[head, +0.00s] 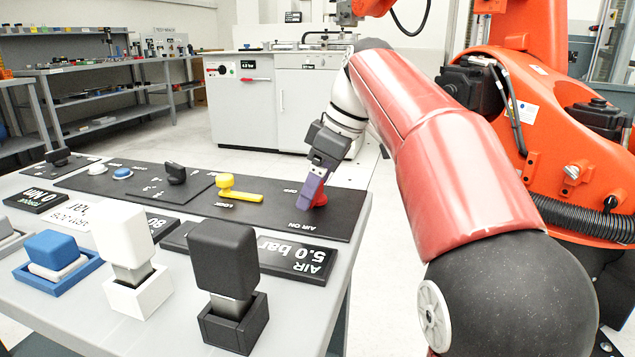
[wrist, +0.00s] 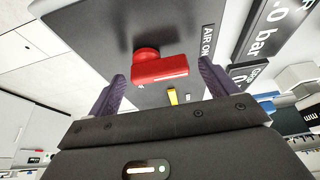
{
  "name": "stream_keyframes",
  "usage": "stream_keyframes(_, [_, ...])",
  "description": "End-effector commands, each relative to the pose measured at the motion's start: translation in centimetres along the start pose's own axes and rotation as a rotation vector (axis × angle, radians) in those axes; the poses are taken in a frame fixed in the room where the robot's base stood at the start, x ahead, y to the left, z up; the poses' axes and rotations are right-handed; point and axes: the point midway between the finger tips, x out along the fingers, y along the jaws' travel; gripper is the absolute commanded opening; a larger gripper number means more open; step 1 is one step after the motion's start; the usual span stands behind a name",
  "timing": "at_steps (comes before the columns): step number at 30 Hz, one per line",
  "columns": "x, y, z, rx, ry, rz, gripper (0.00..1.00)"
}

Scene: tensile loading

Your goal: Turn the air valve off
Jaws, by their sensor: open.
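The air valve has a red handle (head: 327,194) at the right end of the black panel, partly hidden behind my gripper in the head view. In the wrist view the red handle (wrist: 160,70) is a bar on a round hub, lying across the gap between my purple fingers. My gripper (head: 312,190) points down at the handle and is open, with one finger on each side in the wrist view (wrist: 161,82). I cannot tell whether a finger touches it. "AIR ON" (head: 304,226) is printed on the panel's near side, and a display (head: 297,256) reads AIR 5.0 bar.
A yellow lever (head: 238,192) and a black knob (head: 175,173) sit left of the valve on the panel (head: 260,217). Black, white and blue blocks in holders stand along the near table edge, the black block (head: 224,257) closest. A large orange robot (head: 540,120) stands at right.

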Motion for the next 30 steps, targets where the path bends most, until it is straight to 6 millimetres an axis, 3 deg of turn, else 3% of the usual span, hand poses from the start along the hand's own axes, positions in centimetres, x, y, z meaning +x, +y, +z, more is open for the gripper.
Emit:
stream_keyframes(1, [-0.02, 0.00, 0.00, 0.000, 0.000, 0.000, 0.83])
stream_keyframes(11, [-0.04, 0.00, 0.01, 0.000, 0.000, 0.000, 0.41])
stream_keyframes(20, [-0.08, -0.07, -0.06, 0.036, 0.001, 0.013, 0.41])
stream_keyframes(30, [-0.09, -0.18, -0.42, 0.241, 0.001, 0.100, 0.41])
